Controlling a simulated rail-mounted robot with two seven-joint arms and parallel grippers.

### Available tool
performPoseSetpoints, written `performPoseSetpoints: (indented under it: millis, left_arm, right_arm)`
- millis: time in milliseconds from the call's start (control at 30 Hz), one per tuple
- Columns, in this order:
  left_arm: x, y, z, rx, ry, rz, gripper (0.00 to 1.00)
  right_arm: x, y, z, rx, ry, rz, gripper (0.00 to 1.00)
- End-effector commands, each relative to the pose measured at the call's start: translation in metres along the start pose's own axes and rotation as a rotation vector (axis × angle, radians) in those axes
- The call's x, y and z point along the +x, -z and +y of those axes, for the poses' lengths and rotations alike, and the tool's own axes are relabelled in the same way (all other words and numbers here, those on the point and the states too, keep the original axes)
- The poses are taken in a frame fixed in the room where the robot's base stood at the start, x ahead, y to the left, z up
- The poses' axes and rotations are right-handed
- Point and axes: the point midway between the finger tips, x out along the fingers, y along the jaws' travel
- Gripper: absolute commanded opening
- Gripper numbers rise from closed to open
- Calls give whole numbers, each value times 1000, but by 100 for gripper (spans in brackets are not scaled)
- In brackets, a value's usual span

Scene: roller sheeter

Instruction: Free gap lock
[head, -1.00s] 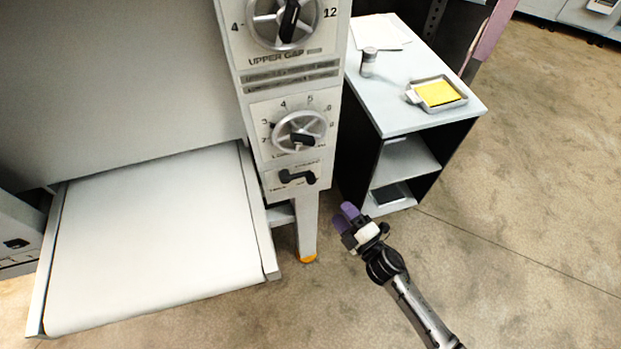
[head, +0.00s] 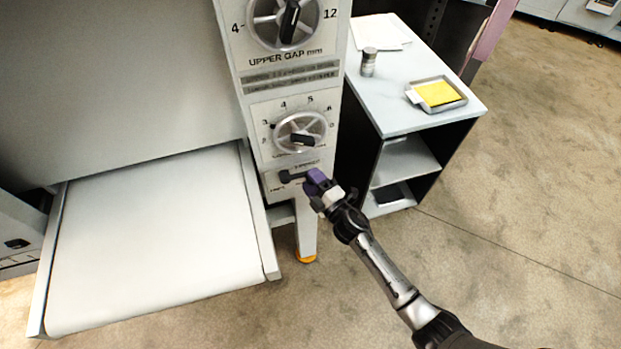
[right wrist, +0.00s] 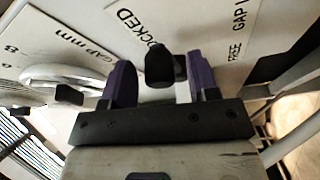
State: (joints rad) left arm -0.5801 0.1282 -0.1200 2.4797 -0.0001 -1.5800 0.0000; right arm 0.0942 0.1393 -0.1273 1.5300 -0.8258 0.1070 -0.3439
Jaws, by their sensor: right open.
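The gap lock lever (head: 291,176) is a black handle on a small white plate low on the machine's control column. My right gripper (head: 314,182) is at the lever's right end and covers that end in the head view. In the right wrist view the lever's dark knob (right wrist: 160,65) lies between the two purple fingers of the open right gripper (right wrist: 162,85), with space on both sides. The plate there (right wrist: 215,35) reads "LOCKED" and "FREE", partly hidden. My left gripper is not in view.
Above the lever are the lower gap dial (head: 300,132) and the upper gap dial (head: 285,20). A white conveyor belt (head: 155,240) lies to the left. A side table (head: 400,110) with a yellow-filled tray (head: 437,94) and a shaker (head: 368,62) stands to the right.

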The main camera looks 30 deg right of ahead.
Motion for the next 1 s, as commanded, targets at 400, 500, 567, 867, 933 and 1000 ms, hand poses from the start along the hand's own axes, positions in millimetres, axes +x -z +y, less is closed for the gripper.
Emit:
performPoseSetpoints:
  millis: [400, 500, 567, 867, 933, 1000]
  left_arm:
    - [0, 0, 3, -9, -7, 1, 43]
    - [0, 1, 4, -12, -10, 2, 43]
    - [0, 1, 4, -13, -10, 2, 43]
    - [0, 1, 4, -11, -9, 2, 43]
    - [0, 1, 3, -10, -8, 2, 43]
    - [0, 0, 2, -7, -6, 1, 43]
  right_arm:
    - [10, 0, 0, 0, 0, 0, 54]
    - [10, 0, 0, 0, 0, 0, 53]
    - [10, 0, 0, 0, 0, 0, 48]
    - [10, 0, 0, 0, 0, 0, 19]
    - [10, 0, 0, -1, 0, 0, 12]
    - [10, 0, 0, 0, 0, 0, 6]
